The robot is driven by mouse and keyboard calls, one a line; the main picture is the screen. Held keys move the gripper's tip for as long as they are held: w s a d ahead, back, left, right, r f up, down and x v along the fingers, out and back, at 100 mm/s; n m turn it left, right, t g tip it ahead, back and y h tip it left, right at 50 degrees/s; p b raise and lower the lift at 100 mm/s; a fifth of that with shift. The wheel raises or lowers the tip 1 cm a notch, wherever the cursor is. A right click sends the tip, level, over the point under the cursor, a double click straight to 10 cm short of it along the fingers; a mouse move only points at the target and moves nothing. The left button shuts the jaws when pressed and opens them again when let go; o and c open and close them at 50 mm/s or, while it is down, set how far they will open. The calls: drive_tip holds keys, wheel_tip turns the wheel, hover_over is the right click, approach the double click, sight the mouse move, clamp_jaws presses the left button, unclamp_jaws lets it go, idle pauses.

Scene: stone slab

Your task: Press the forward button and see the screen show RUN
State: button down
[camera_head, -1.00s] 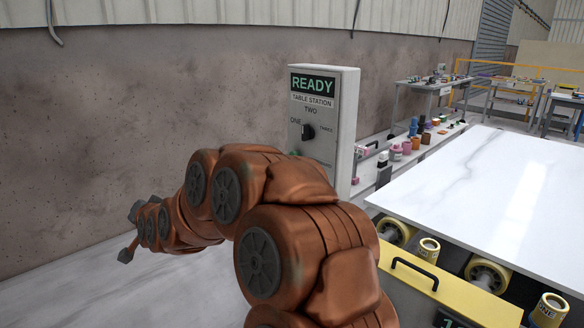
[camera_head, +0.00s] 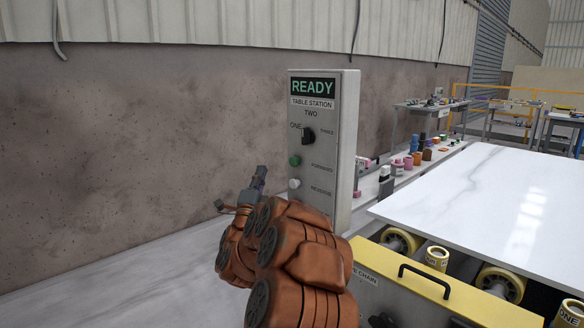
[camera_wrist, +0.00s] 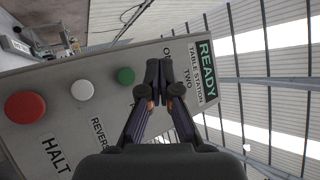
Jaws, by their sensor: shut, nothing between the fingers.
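The control box (camera_head: 346,140) stands upright beside the slab table, and its screen (camera_head: 312,87) reads READY. The green forward button (camera_head: 295,161) sits below a black selector knob (camera_head: 308,136) and above the white reverse button (camera_head: 294,184). My gripper (camera_head: 261,170) is shut and empty, pointing up to the left of the box in the head view. In the wrist view my gripper (camera_wrist: 159,66) covers part of the panel near the selector. The green button (camera_wrist: 126,76) shows left of the fingertips there, then the white button (camera_wrist: 82,90) and red HALT button (camera_wrist: 25,107).
A white stone slab (camera_head: 480,205) lies on yellow rollers (camera_head: 503,283) at the right, with a yellow cover and black handle (camera_head: 424,281) in front. Small pots and bottles (camera_head: 415,158) stand on a shelf behind the box. The wall (camera_head: 120,140) is to the left.

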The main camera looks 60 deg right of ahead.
sight(295, 162)
drive_tip(key=shift+d, duration=0.1)
drive_tip(key=s+d, duration=0.2)
drive_tip(key=d, duration=0.6)
drive_tip(key=shift+s+d+b, duration=0.15)
drive_tip(key=shift+b, duration=0.3)
idle(0.9)
drive_tip(key=shift+s+d+f+b, duration=0.1)
drive_tip(key=shift+d+b, duration=0.15)
drive_tip(key=shift+b, duration=0.25)
drive_tip(key=shift+s+d+b, duration=0.2)
drive_tip(key=shift+d+b, duration=0.35)
drive_tip(key=shift+d, duration=0.15)
idle(1.3)
drive_tip(key=shift+a, duration=0.2)
drive_tip(key=shift+w+a, duration=0.3)
drive_tip(key=shift+a, duration=0.45)
drive_tip(key=shift+b, duration=0.3)
